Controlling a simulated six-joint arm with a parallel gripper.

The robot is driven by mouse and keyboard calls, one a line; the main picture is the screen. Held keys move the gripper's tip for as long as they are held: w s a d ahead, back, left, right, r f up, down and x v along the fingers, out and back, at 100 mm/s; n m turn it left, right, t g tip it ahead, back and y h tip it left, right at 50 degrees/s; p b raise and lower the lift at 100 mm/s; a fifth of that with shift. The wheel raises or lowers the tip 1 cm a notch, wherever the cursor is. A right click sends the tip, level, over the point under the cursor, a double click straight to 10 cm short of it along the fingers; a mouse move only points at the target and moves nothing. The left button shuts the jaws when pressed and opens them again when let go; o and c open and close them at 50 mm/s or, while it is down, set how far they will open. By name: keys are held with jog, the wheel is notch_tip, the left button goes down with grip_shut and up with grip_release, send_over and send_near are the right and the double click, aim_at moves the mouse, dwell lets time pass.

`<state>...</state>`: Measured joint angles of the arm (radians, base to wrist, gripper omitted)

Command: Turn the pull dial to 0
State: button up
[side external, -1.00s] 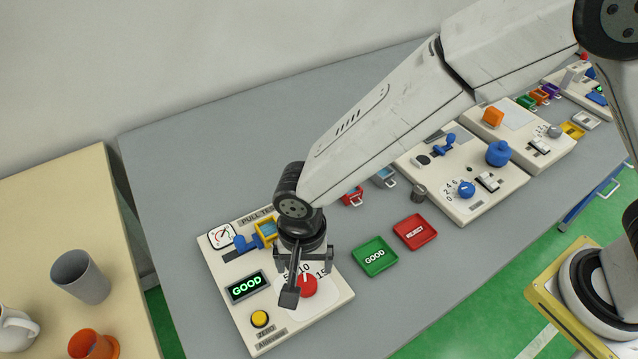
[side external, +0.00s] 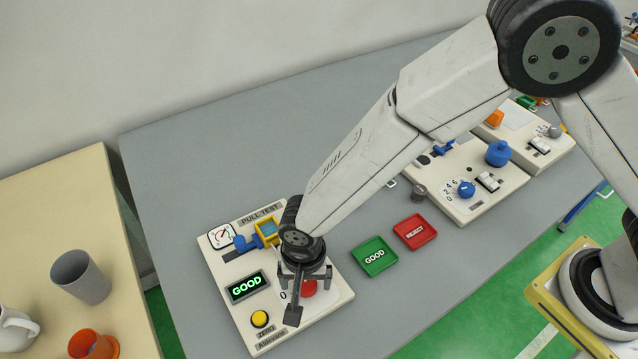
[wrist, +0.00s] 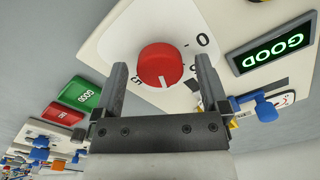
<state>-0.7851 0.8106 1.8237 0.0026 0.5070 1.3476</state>
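The red pull dial (side external: 309,288) sits on the white pull test panel (side external: 335,296), partly hidden by my gripper. My gripper (side external: 306,299) is over the dial. In the wrist view the dial (wrist: 158,62) lies between the two spread fingers of my gripper (wrist: 160,72), with gaps at both sides. The dial's white mark points toward the gripper's base in that view. A 0 (wrist: 203,40) is printed right of the dial and a 15 (wrist: 137,82) at its lower left. The numbers between are hidden or unclear, so I cannot tell the exact setting.
A lit GOOD display (side external: 247,286), yellow button (side external: 260,319), gauge (side external: 221,237) and blue-and-yellow fixture (side external: 245,243) are on the same panel. Green GOOD (side external: 375,257) and red REJECT (side external: 415,232) trays lie to the right. Another panel with a blue dial (side external: 466,189) stands farther right.

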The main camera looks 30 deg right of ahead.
jog(key=c, duration=1.1)
jog(key=shift+c, duration=0.2)
jog(key=shift+n, duration=0.3)
jog(key=n, duration=0.3)
jog(key=shift+n, duration=0.4)
jog(key=n, duration=1.5)
jog(key=shift+n, duration=0.3)
jog(key=o, duration=1.3)
